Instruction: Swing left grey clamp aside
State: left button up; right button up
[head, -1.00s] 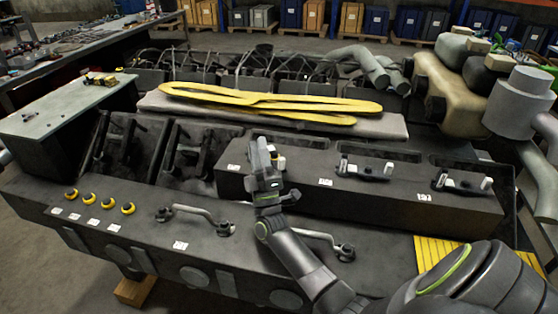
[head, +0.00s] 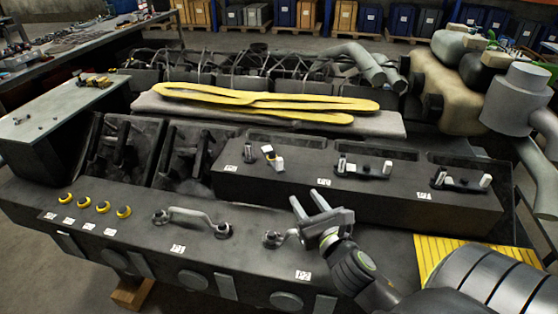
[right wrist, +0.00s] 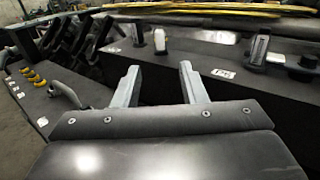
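Three clamps sit in a row on the dark raised housing (head: 310,187). The left grey clamp (head: 268,152) is at the housing's left end, with a pale block beside a small grey upright. Its parts look turned away from the lengthwise lie of the middle clamp (head: 365,170) and right clamp (head: 460,182). In the right wrist view the left clamp's pale knob (right wrist: 160,40) stands beyond my fingers. My right gripper (head: 309,198) is open and empty, in front of the housing and apart from the clamp. Its spread fingers also show in the right wrist view (right wrist: 158,78). My left gripper is out of view.
A grey bar handle (head: 190,214) lies along the front ledge; a second handle (head: 272,239) is partly hidden by my right gripper. Yellow-ringed knobs (head: 102,207) stand at the left. Yellow slings (head: 260,100) lie on a grey pad behind the housing.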

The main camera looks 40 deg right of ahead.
aim_at(281, 163)
jog(key=p+x, duration=0.3)
jog(key=x, duration=1.3)
jog(key=shift+w, duration=0.3)
jog(key=shift+r, duration=0.1)
